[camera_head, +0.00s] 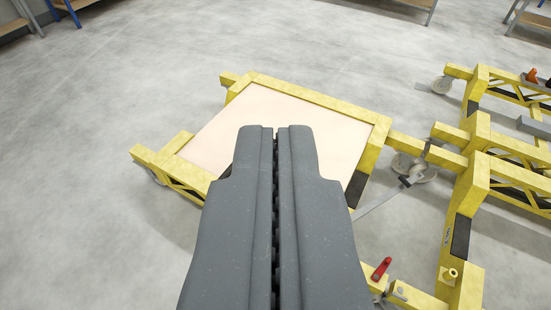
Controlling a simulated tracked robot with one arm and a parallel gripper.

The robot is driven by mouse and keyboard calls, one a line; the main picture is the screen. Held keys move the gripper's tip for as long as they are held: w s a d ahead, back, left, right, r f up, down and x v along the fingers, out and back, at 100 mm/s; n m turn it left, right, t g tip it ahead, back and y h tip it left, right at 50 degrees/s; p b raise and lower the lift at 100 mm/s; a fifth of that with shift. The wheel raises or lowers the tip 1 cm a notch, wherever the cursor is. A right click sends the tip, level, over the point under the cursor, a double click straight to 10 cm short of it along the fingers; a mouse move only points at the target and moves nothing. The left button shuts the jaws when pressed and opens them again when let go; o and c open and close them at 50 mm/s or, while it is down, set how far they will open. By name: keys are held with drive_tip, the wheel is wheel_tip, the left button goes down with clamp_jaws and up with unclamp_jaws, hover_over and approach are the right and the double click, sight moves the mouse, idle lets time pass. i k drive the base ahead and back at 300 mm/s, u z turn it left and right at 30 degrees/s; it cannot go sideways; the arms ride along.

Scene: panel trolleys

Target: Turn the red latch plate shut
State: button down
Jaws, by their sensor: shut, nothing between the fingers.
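My gripper (275,131) fills the lower middle of the view, its two dark grey fingers shut together with nothing between them. The red latch plate (381,268) is small and sits on a yellow trolley bar at the lower right, to the right of my fingers and apart from them. It appears tilted, with its upper end to the right. Grey metal parts lie beside it. Whether it is open or shut is too small to tell.
A yellow trolley (320,100) with a pale panel (270,112) lies beyond my fingers. More yellow trolley frames (465,215) with castors (442,85) stand at the right. An orange-red part (532,76) is at the far right. Shelving legs (62,10) stand far back. Grey floor (70,150) at left is clear.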

sight(379, 272)
drive_tip(key=k, duration=0.65)
drive_tip(key=z, duration=0.5)
drive_tip(key=i, duration=1.6)
drive_tip(key=z, duration=0.1)
